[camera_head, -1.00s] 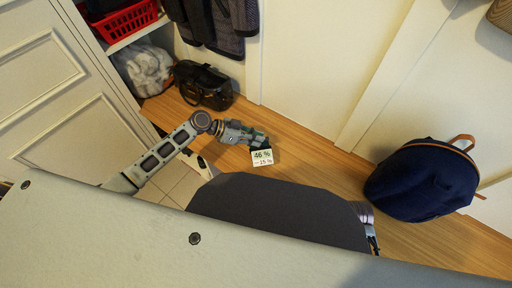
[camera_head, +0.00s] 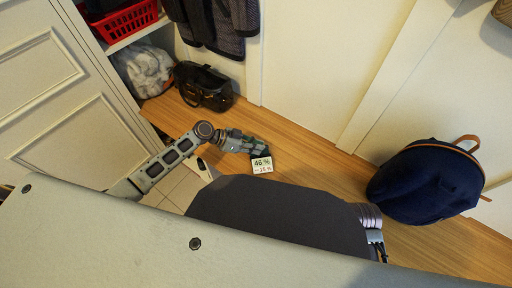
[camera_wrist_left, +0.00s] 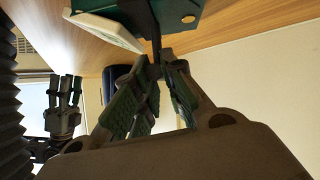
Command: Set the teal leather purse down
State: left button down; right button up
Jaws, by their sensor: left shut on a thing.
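The teal purse (camera_wrist_left: 185,14) shows only in part, at the top edge of the left wrist view, with a dark strap-like piece running down from it. My left gripper (camera_wrist_left: 155,68) has its green-padded fingers closed together on that dark piece. In the head view my left gripper (camera_head: 262,150) hangs over the wooden floor, and the purse cannot be made out there. My right gripper (camera_head: 377,246) is partly hidden by my body in the head view. At the left of the wrist view its fingers (camera_wrist_left: 66,90) stand apart and empty.
A white display reading 46 % (camera_head: 262,165) is by the left gripper. A black handbag (camera_head: 203,86) stands by the cubby. A navy backpack (camera_head: 428,180) sits at the right. A red basket (camera_head: 125,20) is on a shelf. Wooden floor between handbag and backpack is clear.

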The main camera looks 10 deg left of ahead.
jog(key=shift+s+f, duration=0.25)
pick_arm(q)
jog(key=c, duration=1.8)
grip_release()
jog(key=shift+c, duration=0.2)
pick_arm(e)
jog(key=shift+r, duration=0.1)
pick_arm(q)
jog(key=o, duration=0.3)
pick_arm(e)
jog(key=shift+w+r, duration=0.1)
jog(key=shift+w, duration=0.05)
pick_arm(q)
jog(key=shift+o, duration=0.2)
pick_arm(e)
jog(key=shift+w, duration=0.1)
jog(key=shift+w+r, duration=0.1)
jog(key=shift+r, duration=0.05)
jog(key=shift+s+d+f+g+p, duration=0.1)
jog(key=shift+f+g+p, duration=0.05)
jog(key=shift+f+p, duration=0.4)
jog(key=shift+s+d+f+g+p, duration=0.15)
jog(key=shift+f+p, duration=0.15)
jog(key=shift+f, duration=0.4)
pick_arm(q)
jog(key=v, duration=1.2)
pick_arm(e)
jog(key=shift+s+f, duration=0.1)
jog(key=shift+f, duration=0.25)
jog(key=shift+r, duration=0.15)
